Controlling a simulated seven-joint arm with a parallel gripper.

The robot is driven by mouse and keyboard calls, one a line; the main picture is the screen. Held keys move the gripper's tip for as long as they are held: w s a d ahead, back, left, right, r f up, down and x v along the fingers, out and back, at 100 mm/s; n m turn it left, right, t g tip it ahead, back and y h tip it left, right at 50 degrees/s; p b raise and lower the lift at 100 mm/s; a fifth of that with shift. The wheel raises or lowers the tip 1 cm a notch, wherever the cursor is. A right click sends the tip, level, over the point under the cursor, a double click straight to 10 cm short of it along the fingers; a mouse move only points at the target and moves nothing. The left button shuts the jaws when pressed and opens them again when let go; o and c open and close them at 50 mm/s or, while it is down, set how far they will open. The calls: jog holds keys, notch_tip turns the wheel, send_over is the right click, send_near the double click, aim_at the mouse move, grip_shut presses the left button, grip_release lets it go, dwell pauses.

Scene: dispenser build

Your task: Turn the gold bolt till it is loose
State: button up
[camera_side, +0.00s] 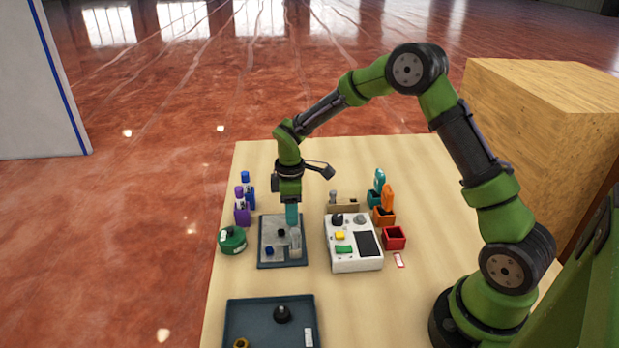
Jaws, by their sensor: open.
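I cannot make out the gold bolt for sure. A small gold ring-like part (240,343) lies in the front dark tray (237,312), cut by the bottom edge, and I cannot tell if it belongs to the bolt. My gripper (292,222) points down over the smaller dark-rimmed tray (264,263), with its jaws open. A pale, clear-looking upright cylinder (295,244) stands just below and in front of the fingertips. Contact between them cannot be told. Small black (281,232) and blue (269,250) parts are in the same tray.
A white box (342,266) with coloured buttons stands right of the tray. A green round container (232,240) and purple and blue bottles (242,210) stand left. Red (394,240) and orange bins stand right. The table (400,155) is clear at the back.

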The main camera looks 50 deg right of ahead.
notch_tip(320, 180, up, 17)
dwell(0.4)
jog(key=s+a+r+m+t, duration=0.1)
jog(key=s+r+m+t, duration=0.1)
jog(key=s+m, duration=0.2)
jog(key=s+a+r+m+t+y, duration=0.1)
jog(key=s+m, duration=0.3)
jog(key=s, duration=0.7)
jog(key=s+a+r+m+t+y, duration=0.1)
jog(key=s+a+r+m+t, duration=0.1)
jog(key=s, duration=0.6)
jog(key=a+m+t, duration=0.1)
jog(key=m+t, duration=0.1)
jog(key=shift+a+r+m, duration=0.15)
jog(key=shift+r+m, duration=0.15)
jog(key=shift+r, duration=0.05)
